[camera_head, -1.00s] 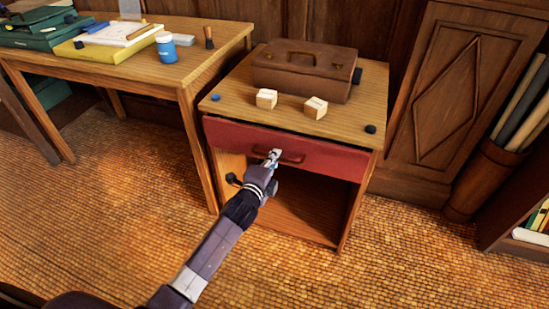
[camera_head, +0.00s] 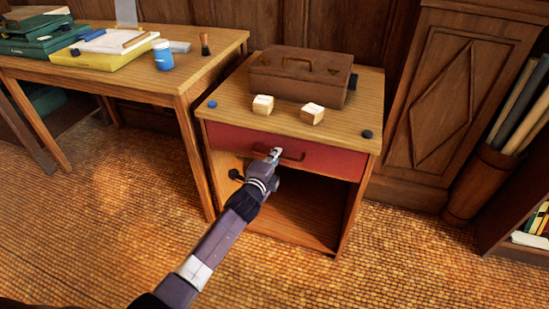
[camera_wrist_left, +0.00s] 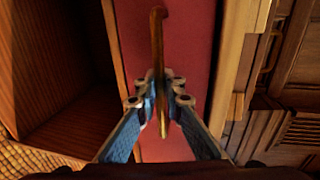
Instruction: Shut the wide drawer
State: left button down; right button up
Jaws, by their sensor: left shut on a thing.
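The wide drawer has a red front (camera_head: 332,158) and sits under the top of the small wooden cabinet (camera_head: 232,112). Its front looks about flush with the cabinet; I see no clear gap along its top edge. A brown bar handle (camera_head: 292,156) runs across the front. My right gripper is in neither view.
An open compartment (camera_head: 300,208) lies below the drawer. A desk (camera_head: 190,85) with a blue jar (camera_head: 163,57) stands at left. The floor in front is clear.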

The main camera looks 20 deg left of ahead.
pick_arm(q)
jog(key=c, duration=2.1)
grip_release()
jog(key=shift+w, duration=0.2)
jog(key=shift+s, duration=0.1)
jog(key=shift+s, duration=0.45)
jog(key=v, duration=1.1)
jog(key=shift+r, duration=0.1)
